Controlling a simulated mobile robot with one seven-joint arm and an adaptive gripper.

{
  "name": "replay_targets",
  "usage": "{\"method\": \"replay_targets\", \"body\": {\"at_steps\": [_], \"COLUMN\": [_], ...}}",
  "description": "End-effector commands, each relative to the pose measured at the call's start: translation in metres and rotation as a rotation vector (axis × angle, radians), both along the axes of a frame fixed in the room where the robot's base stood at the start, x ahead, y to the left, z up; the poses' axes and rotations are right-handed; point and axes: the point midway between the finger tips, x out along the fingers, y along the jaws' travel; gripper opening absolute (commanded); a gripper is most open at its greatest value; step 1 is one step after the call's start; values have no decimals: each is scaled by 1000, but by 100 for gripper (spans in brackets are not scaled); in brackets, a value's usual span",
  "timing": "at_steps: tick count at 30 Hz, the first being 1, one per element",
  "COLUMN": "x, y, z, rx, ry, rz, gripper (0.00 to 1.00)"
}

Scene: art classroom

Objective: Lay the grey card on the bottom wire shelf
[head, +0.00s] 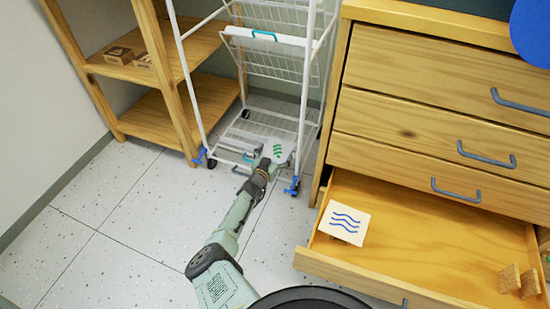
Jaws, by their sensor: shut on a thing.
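A light grey card with green wavy marks (281,152) is at the end of my arm, near the front of the white wire rack. My gripper (265,163) is shut on its near edge. The rack's bottom wire shelf (283,122) lies low, close to the floor, and shows partly behind the card and the gripper. The card overlaps the shelf's front part in the picture; I cannot tell whether it touches the wires. The fingertips are small and partly hidden by the wrist.
A tilted wire shelf (270,55) hangs above. At right, an open drawer (430,235) holds a cream card with blue waves (343,222) and wooden pieces (518,281). Wooden shelving (170,60) stands left.

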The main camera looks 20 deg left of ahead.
Motion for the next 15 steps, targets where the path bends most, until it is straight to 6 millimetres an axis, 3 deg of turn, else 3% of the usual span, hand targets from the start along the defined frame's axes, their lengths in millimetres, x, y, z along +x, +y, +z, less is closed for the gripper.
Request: {"method": "replay_targets", "body": {"at_steps": [1,12,13,15], "x": [0,0,0,0], "y": [0,0,0,0], "z": [-8,-11,-10,-10], "rx": [0,0,0,0], "ry": [0,-1,-1,-1], "rz": [0,0,0,0], "gripper": [75,75,92,97]}}
